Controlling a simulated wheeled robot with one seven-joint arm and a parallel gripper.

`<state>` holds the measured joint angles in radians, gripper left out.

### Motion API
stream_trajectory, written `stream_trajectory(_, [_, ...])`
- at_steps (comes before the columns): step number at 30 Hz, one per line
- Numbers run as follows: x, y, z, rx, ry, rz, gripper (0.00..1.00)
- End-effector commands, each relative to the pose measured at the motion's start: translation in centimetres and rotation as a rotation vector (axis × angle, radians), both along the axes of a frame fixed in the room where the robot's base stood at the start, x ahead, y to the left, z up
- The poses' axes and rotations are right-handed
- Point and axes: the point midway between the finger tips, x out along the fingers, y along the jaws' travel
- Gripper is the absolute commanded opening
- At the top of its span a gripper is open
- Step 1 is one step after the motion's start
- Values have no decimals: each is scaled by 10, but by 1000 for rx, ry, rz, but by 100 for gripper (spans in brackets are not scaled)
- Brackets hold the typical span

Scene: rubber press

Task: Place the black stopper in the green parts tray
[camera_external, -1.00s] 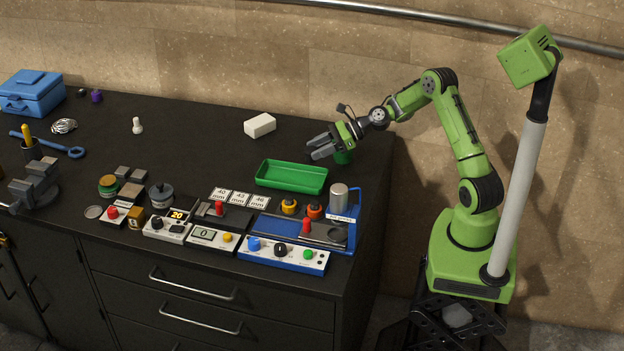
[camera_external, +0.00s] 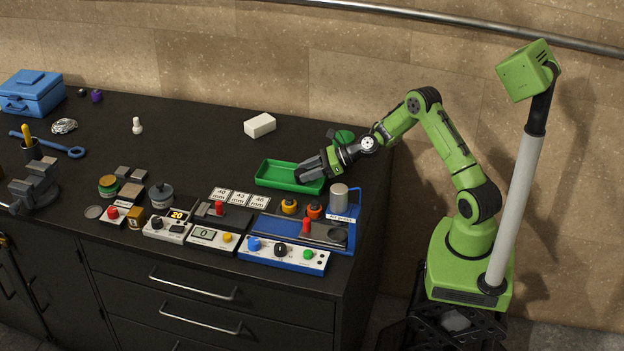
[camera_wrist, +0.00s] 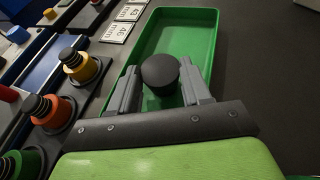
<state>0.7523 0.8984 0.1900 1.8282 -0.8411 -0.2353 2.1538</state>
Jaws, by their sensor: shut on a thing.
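The black stopper (camera_wrist: 160,72) is held between the two fingers of my gripper (camera_wrist: 158,88) in the wrist view. The green parts tray (camera_wrist: 205,18) lies beneath and beyond it, and the stopper shows against the tray's floor. In the external view my gripper (camera_external: 308,174) is over the right end of the green tray (camera_external: 275,179), pointing down and to the left. The fingers hide the stopper there. I cannot tell whether the stopper touches the tray floor.
Left of the tray in the wrist view stand an orange knob piece (camera_wrist: 82,64) and a yellow one (camera_wrist: 52,15). Number cards (camera_external: 240,198) and a blue press (camera_external: 285,255) are in front of the tray. A white block (camera_external: 260,125) lies behind it, with bare counter around.

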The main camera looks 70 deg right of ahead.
Motion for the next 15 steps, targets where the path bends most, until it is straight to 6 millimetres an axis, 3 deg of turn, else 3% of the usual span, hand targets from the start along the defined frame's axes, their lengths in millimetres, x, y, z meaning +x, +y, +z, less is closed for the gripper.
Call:
stream_trajectory(1, [0,0,-2,0,1,0,49])
stream_trajectory(6, [0,0,-1,0,1,0,73])
stream_trajectory(15, [-3,-2,4,0,1,-2,73])
